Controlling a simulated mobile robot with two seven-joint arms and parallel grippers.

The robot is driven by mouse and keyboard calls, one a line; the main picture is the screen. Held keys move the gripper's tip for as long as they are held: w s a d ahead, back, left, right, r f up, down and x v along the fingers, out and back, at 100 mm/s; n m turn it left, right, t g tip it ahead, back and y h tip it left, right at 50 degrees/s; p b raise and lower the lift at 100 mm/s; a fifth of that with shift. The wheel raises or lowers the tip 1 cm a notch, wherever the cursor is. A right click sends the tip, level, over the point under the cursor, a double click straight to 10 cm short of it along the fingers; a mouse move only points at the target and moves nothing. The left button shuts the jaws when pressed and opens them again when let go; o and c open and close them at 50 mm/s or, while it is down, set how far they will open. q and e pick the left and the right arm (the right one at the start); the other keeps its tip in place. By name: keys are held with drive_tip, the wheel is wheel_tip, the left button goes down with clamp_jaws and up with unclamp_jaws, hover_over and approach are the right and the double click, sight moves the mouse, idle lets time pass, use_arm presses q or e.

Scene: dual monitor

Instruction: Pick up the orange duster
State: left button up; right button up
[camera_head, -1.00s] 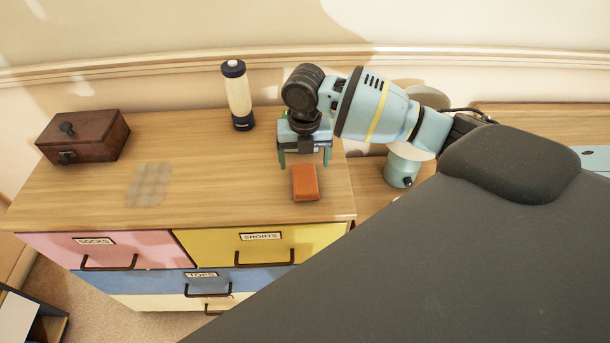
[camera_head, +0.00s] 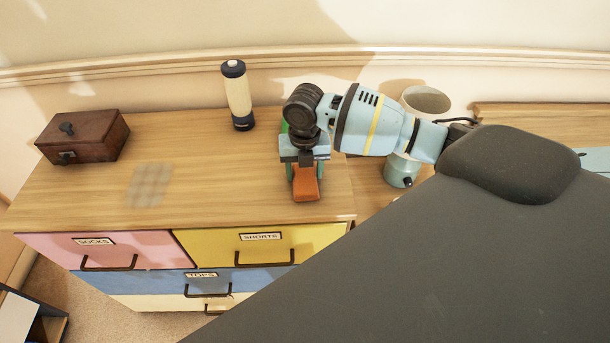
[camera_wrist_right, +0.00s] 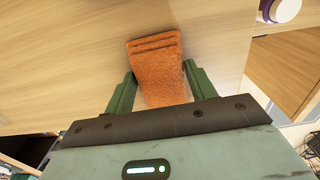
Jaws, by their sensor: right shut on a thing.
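The orange duster (camera_head: 306,189) is a small block on the wooden dresser top, near its front right edge. My right gripper (camera_head: 305,172) is over it, pointing down, with the fingers at its left and right sides. In the right wrist view the orange duster (camera_wrist_right: 158,70) lies between the two green fingers of my right gripper (camera_wrist_right: 162,85), which is shut on it. The duster's far part is hidden under the gripper in the head view. I cannot tell whether it is clear of the top. My left gripper is not in view.
A dark wooden box (camera_head: 84,137) stands at the left of the dresser top (camera_head: 210,190). A black and cream cylinder (camera_head: 238,96) stands at the back. A greyish checked patch (camera_head: 150,185) marks the top; the middle is clear.

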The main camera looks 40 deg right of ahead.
sight(304, 172)
drive_tip(key=shift+r, duration=0.1)
drive_tip(key=shift+r, duration=0.5)
wheel_tip(304, 172, up, 2)
drive_tip(key=shift+r, duration=0.25)
drive_tip(key=s+a+r, duration=0.1)
drive_tip(key=s+a, duration=0.1)
drive_tip(key=s, duration=1.3)
drive_tip(key=shift+s+a+r+p, duration=0.15)
drive_tip(key=shift+s+a+p, duration=0.15)
drive_tip(key=shift+s+p, duration=0.15)
